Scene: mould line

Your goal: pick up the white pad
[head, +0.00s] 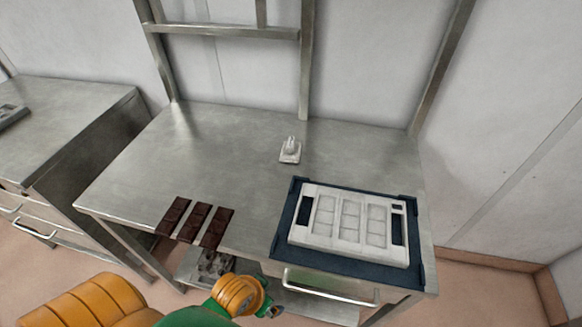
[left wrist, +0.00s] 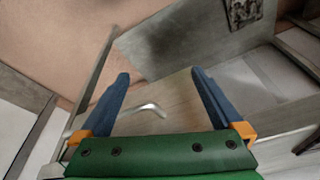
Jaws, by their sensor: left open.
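The white pad (head: 290,152) is a small square piece with an upright grip on top. It lies flat on the steel table (head: 240,150), right of the middle and toward the back, with nothing touching it. My left arm comes in low at the front of the head view, and its gripper is mostly cut off by the bottom edge. In the left wrist view my left gripper (left wrist: 160,75) has its two blue fingers wide apart with nothing between them. The pad is not in that view. My right gripper is not in view.
Several dark chocolate bars (head: 198,222) lie at the table's front left. A white mould (head: 350,222) sits in a dark blue tray (head: 283,235) at the front right. A drawer handle (head: 330,287) sticks out below the front edge. The table around the pad is clear; a steel frame (head: 307,60) rises behind.

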